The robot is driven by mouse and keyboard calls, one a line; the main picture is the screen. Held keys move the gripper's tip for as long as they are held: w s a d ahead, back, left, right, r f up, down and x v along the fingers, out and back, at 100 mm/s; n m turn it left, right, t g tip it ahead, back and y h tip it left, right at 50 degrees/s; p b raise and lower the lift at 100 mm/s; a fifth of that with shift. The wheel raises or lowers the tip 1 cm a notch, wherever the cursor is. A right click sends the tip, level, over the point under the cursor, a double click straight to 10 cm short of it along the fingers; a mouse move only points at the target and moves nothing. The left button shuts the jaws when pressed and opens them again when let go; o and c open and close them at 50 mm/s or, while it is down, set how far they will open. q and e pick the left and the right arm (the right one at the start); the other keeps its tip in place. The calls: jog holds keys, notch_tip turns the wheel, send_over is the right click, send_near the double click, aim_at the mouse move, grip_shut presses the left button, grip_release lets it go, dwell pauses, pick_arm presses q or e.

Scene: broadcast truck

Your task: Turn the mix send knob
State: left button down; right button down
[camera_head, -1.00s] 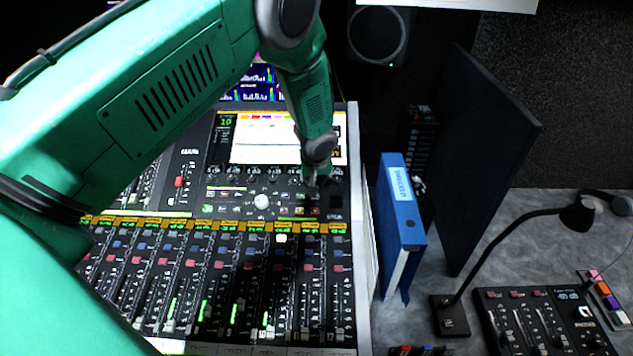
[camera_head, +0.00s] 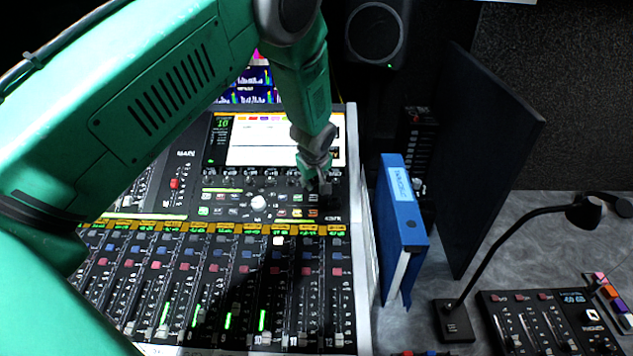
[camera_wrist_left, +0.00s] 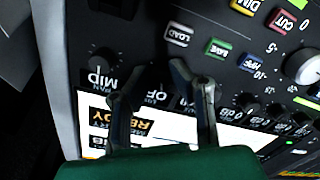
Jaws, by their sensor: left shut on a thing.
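The mixing console (camera_head: 362,250) has a row of small dark knobs below its lit screen (camera_head: 262,150). My left gripper (camera_head: 318,186) reaches down to the right end of this row. In the left wrist view my left gripper (camera_wrist_left: 155,80) has its two fingers on either side of a dark knob (camera_wrist_left: 152,76) near the screen edge, shut on it. The knob is dark and mostly hidden, and its label cannot be read in full. My right gripper is not in view.
A white round knob (camera_head: 258,202) and several lit buttons sit left of the gripper. Faders fill the console's front. A blue binder (camera_head: 402,215), a black lamp (camera_head: 500,240) and a small mixer (camera_head: 540,320) stand to the right.

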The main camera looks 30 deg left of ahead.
pick_arm(q)
jog(key=shift+w+a+r, duration=0.3)
jog(key=shift+w+r, duration=0.05)
jog(key=shift+w, duration=0.05)
jog(key=c, duration=1.6)
grip_release()
jog(key=shift+o, duration=0.8)
jog(key=shift+a+f, duration=0.15)
jog(key=shift+f, duration=0.15)
jog(key=shift+s+f, duration=0.1)
jog(key=shift+s, duration=0.1)
jog(key=shift+d+r, duration=0.25)
jog(key=shift+d, duration=0.05)
jog(key=v, duration=1.1)
jog(key=shift+s+a+r, duration=0.15)
jog(key=shift+r, duration=0.05)
